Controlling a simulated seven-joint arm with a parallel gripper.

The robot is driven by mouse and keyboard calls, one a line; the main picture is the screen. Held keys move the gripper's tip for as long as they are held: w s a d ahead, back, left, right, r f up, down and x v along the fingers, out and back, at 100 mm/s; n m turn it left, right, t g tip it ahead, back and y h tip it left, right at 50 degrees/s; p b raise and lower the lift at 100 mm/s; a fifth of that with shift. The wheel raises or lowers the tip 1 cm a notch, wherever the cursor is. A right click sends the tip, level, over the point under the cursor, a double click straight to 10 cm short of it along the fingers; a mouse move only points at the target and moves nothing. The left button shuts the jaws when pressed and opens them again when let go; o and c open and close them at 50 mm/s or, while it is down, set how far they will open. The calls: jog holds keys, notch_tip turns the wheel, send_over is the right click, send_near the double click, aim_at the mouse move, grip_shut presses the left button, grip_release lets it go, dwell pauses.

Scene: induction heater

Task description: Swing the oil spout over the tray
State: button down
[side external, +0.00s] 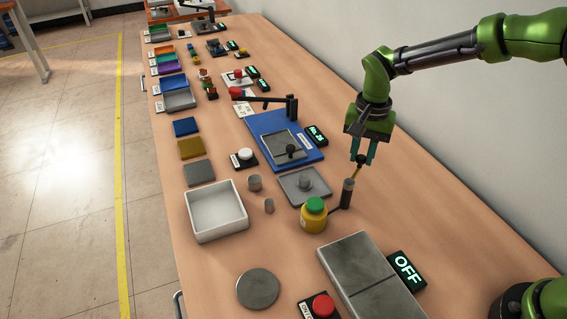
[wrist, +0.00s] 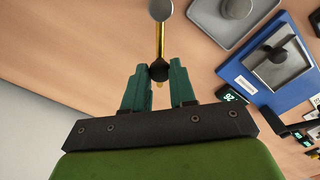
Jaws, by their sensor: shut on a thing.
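The oil spout is a thin brass rod (side external: 356,172) with a black knob (wrist: 159,71). It runs from the top of a dark upright post (side external: 347,194) to my gripper (side external: 363,156). In the wrist view my gripper (wrist: 159,82) has its teal fingers closed on the knob. A low grey tray (side external: 286,178) holding a grey cylinder (side external: 305,183) lies left of the post in the side view. It also shows at the upper right of the wrist view (wrist: 211,38). The spout points away from the post toward my gripper, beside the tray, not over it.
A yellow pot (side external: 313,218) with a green lid stands close to the post. A blue base (side external: 258,124) with a dark fixture and an upright arm lies behind the tray. A grey plate (side external: 352,262) and an OFF display (side external: 406,270) are in front.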

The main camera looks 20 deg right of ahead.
jog(key=w+a+n, duration=0.1)
jog(key=a+n, duration=0.7)
jog(key=n, duration=0.9)
jog(key=shift+w+a+n, duration=0.2)
jog(key=shift+w+n, duration=0.1)
jog(key=shift+n, duration=0.1)
jog(key=shift+r, duration=0.1)
dwell(0.4)
jog(key=c, duration=0.9)
grip_release()
notch_tip(320, 180, up, 17)
jog(key=shift+f, duration=0.1)
